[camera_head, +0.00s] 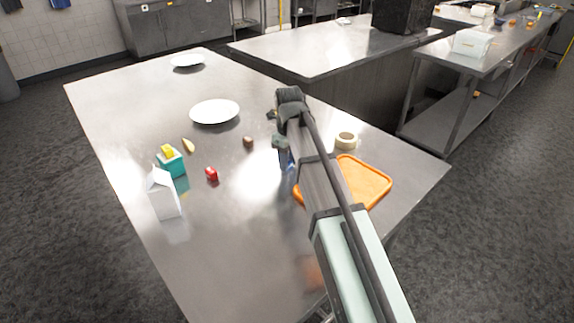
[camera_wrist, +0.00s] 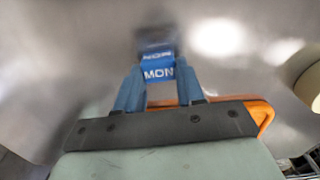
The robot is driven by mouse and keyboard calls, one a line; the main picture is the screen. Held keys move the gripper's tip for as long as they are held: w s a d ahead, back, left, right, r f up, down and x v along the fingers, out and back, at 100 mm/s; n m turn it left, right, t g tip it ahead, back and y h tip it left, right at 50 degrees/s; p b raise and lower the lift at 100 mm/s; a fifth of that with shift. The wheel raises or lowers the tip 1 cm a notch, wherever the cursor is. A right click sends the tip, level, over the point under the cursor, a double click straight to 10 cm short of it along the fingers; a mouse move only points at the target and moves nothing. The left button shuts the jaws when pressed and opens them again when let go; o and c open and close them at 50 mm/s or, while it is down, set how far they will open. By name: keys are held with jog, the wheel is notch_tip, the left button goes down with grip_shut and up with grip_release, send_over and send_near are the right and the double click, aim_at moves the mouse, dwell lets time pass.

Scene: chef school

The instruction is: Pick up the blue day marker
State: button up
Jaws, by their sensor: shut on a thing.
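The blue day marker (camera_wrist: 158,73) is a small blue block with white "MON" lettering. In the wrist view it sits between the two blue fingertips of my gripper (camera_wrist: 157,80), which is shut on it. Its reflection shows on the steel surface just beyond it. In the head view my gripper (camera_head: 284,158) points down at the table, and my arm hides much of it. The marker cannot be made out clearly there, and I cannot tell whether it touches the table.
An orange tray (camera_head: 372,184) lies close to the right of my gripper, with a tape roll (camera_head: 346,141) behind it. A white carton (camera_head: 163,194), teal box (camera_head: 172,164), red item (camera_head: 211,174), brown item (camera_head: 248,141) and white plate (camera_head: 214,112) stand to the left.

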jog(key=c, duration=0.4)
jog(key=shift+r, duration=0.1)
